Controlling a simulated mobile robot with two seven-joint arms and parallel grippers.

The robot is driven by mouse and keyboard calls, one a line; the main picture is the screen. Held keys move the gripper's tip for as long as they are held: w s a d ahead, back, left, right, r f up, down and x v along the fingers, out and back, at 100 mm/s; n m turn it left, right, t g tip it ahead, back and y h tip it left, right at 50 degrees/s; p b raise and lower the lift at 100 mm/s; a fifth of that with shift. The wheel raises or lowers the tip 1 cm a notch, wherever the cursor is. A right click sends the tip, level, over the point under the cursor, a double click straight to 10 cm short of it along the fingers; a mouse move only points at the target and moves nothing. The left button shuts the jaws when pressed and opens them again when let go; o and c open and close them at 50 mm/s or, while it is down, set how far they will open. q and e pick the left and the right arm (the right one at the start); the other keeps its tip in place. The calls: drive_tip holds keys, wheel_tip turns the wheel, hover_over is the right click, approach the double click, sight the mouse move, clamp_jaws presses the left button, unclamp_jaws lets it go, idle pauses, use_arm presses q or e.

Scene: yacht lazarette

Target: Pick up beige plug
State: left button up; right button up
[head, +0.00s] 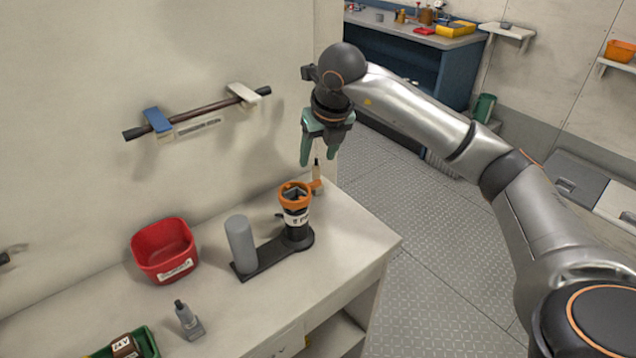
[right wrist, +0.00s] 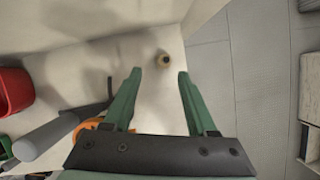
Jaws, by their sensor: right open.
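The beige plug (head: 317,172) stands upright on the white counter near its far end, with a thin dark tip on top. In the right wrist view it appears from above as a small round beige piece with a dark centre (right wrist: 163,60). My right gripper (head: 318,160) is open and empty, pointing down above the plug. In the right wrist view, the plug lies just beyond and between the green fingertips (right wrist: 159,72), with no visible contact. My left gripper is not in view.
An orange-topped black holder (head: 295,220) and a grey cylinder (head: 241,245) stand close by on a dark base. A red bin (head: 165,250), a small grey bottle (head: 188,320) and a green tray (head: 143,345) are nearer. The wall borders the counter's left side.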

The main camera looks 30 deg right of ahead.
sight(317, 167)
drive_tip(key=x, duration=0.7)
drive_tip(key=shift+d+f+p, duration=0.15)
drive_tip(key=shift+d+p, duration=0.15)
drive_tip(key=shift+d, duration=0.1)
drive_tip(key=shift+c, duration=0.3)
clamp_jaws()
